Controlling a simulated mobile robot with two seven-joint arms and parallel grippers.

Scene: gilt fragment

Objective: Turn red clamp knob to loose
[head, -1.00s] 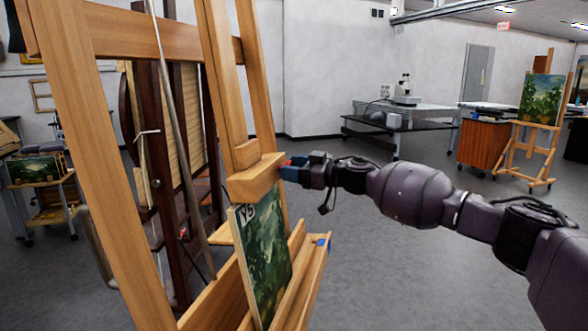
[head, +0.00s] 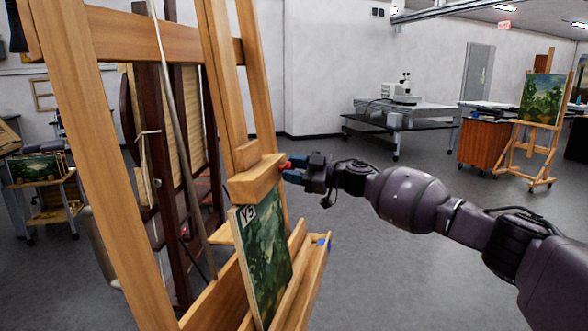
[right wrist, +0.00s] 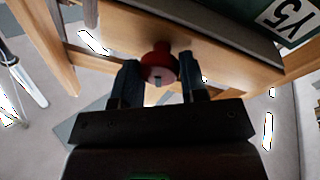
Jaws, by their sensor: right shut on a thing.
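The red clamp knob (right wrist: 158,66) shows in the right wrist view between the two dark fingers of my right gripper (right wrist: 162,76). In the head view only a small bit of the red knob (head: 284,167) shows, at the right end of the easel's wooden clamp block (head: 254,182). My right gripper (head: 291,168) reaches it from the right and is shut on it. The clamp block sits on the easel mast, just above the green painting (head: 265,265) labelled Y5. My left gripper is not in view.
The large wooden easel (head: 92,150) fills the left, with its ledge (head: 305,285) under the painting. Open grey floor lies to the right of the easel. A table with a microscope (head: 402,90) and another easel with a painting (head: 541,100) stand farther back.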

